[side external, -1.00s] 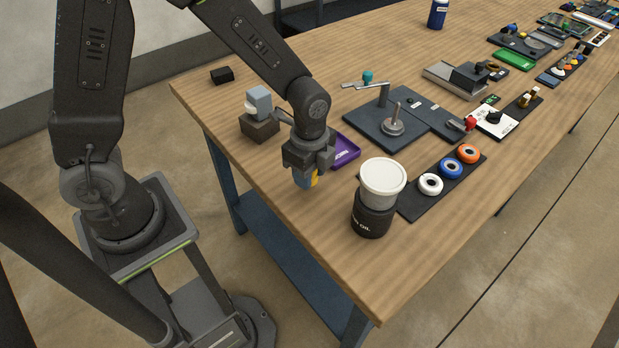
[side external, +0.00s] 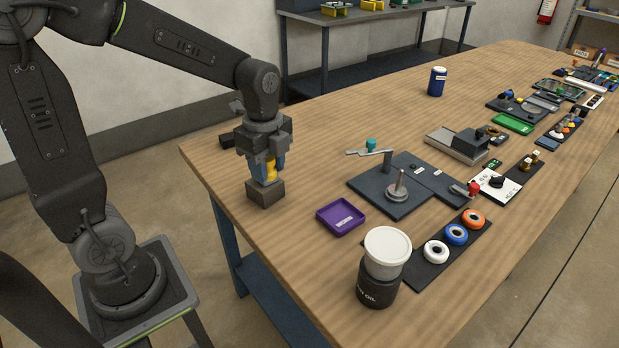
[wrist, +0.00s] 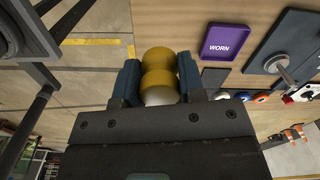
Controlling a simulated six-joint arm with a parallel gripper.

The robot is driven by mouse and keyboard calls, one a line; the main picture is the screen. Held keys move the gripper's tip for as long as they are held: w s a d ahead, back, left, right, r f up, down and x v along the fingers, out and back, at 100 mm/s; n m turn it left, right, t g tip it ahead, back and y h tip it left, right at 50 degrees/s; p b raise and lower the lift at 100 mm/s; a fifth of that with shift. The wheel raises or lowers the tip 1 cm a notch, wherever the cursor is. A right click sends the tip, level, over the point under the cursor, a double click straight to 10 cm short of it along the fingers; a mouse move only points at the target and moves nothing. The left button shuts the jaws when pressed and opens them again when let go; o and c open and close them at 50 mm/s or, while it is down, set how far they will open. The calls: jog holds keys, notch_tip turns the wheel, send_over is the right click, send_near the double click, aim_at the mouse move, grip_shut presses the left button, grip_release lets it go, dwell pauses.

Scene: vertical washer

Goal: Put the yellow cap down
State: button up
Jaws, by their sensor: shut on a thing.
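My gripper (side external: 266,165) is shut on the yellow cap (side external: 269,172), held between its two blue fingers. It points down, directly over a dark brown block (side external: 265,193) near the table's left end. The lower part of the cap is close to the top of the block; I cannot tell whether they touch. In the wrist view the rounded yellow cap (wrist: 158,62) sits between the fingers, with a whitish rounded part (wrist: 160,96) beside it. The fingers hide the cap's sides.
A purple tray (side external: 340,217), marked WORN in the wrist view (wrist: 230,41), lies to the right. A white-lidded dark jar (side external: 379,284) stands near the front edge. A dark plate with a post (side external: 380,200) lies further right. Bare wood surrounds the block.

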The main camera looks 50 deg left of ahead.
jog(key=w+a, duration=0.6)
jog(key=a, duration=0.4)
jog(key=w+a, duration=0.7)
jog(key=a, duration=0.2)
send_over(316, 173)
jog(key=f, duration=1)
jog(key=shift+s+a+f, duration=0.2)
jog(key=shift+f, duration=0.2)
jog(key=shift+w+d+f, duration=0.15)
jog(key=shift+w+f, duration=0.05)
jog(key=shift+f, duration=1.9)
